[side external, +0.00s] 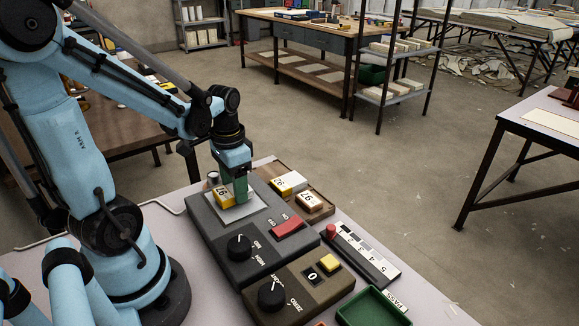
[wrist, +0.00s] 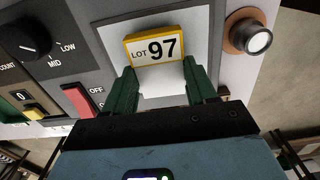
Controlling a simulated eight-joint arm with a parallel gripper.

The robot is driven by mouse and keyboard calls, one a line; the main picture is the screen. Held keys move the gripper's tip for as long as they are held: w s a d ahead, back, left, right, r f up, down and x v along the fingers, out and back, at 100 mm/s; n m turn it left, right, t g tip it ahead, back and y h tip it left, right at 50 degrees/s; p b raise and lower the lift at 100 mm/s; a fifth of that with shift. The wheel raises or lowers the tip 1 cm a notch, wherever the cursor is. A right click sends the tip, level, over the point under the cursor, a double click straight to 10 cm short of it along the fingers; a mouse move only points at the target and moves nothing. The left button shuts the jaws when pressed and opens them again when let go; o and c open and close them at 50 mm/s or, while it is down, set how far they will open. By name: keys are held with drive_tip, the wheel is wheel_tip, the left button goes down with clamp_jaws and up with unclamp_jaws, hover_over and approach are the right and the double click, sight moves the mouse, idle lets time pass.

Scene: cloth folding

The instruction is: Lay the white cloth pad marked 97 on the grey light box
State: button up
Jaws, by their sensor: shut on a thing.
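The white pad marked 97, with a yellow label edge reading LOT 97 (wrist: 156,48), is between the green fingers of my gripper (wrist: 163,88) in the wrist view. The gripper is shut on its white part. In the side view the pad's yellow end (side external: 224,198) shows left of my gripper (side external: 238,190), over the pale panel (side external: 244,213) of the grey light box (side external: 205,228). In the wrist view the pad lies within the panel's (wrist: 112,38) outline. I cannot tell whether it touches the panel.
A wooden tray (side external: 322,212) with other labelled pads (side external: 290,183) stands right of the light box. The box has a red switch (side external: 289,229) and a knob (side external: 239,247). A counter unit (side external: 315,300), ruler strip (side external: 365,255) and green bin (side external: 374,308) sit nearer the front.

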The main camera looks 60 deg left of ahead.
drive_tip(key=shift+f, duration=0.4)
drive_tip(key=shift+f, duration=0.1)
drive_tip(key=o, duration=1)
drive_tip(key=shift+o, duration=0.2)
wheel_tip(320, 180, up, 12)
drive_tip(key=w+d+f+t, duration=0.1)
drive_tip(key=w+d+t, duration=0.1)
drive_tip(key=d, duration=0.4)
drive_tip(key=w+d+f+t, duration=0.1)
drive_tip(key=w+d+t, duration=0.1)
drive_tip(key=d+t, duration=0.3)
drive_tip(key=shift+w+d+f, duration=0.3)
drive_tip(key=shift+d+f, duration=0.05)
drive_tip(key=shift+d, duration=0.2)
